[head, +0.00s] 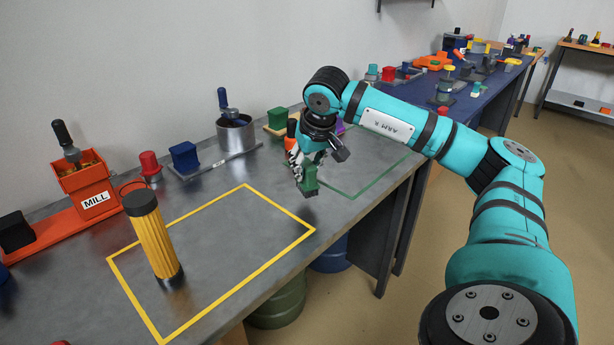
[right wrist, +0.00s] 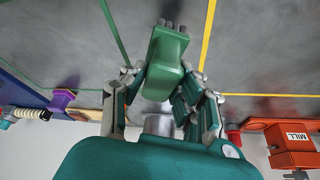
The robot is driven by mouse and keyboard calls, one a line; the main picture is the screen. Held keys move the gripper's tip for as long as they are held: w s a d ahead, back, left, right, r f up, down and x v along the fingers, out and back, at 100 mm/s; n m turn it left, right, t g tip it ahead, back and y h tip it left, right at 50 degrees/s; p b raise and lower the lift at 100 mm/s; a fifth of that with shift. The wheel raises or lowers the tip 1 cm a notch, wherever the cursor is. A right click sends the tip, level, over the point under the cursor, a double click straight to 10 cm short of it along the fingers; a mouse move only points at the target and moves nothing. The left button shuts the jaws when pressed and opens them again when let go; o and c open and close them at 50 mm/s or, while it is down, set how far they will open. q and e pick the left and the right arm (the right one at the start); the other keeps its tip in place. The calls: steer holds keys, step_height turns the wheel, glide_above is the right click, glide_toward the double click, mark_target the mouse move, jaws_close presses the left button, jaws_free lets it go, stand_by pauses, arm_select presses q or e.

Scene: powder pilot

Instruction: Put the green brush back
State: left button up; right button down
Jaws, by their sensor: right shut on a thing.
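The green brush (head: 310,180) is in my right gripper (head: 301,166), held above the grey bench between the yellow outline and the green outline. The gripper is shut on the brush. In the right wrist view the fingers (right wrist: 170,95) close on both sides of the green brush (right wrist: 167,62), and its dark bristle end points away from the palm. Whether the brush touches the bench is hard to tell. My left gripper is not in view.
A yellow ribbed cylinder (head: 155,240) stands inside the yellow outline (head: 247,186). A steel pot (head: 237,137), a blue block (head: 184,157), a green block (head: 277,118) on a wooden base and an orange mill (head: 85,190) line the back. The green outline (head: 385,172) looks empty.

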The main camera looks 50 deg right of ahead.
mark_target(307, 178)
steer(key=shift+w+d, duration=0.25)
steer(key=shift+w, duration=0.05)
step_height(307, 178, down, 3)
steer(key=shift+s+b, duration=0.1)
steer(key=shift+b, duration=0.2)
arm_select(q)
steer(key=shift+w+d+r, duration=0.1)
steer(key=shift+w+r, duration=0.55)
arm_select(e)
steer(key=shift+f, duration=0.3)
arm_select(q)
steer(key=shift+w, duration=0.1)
arm_select(e)
steer(key=c, duration=1.5)
jaws_free()
steer(key=shift+f, duration=0.1)
steer(key=o, duration=0.5)
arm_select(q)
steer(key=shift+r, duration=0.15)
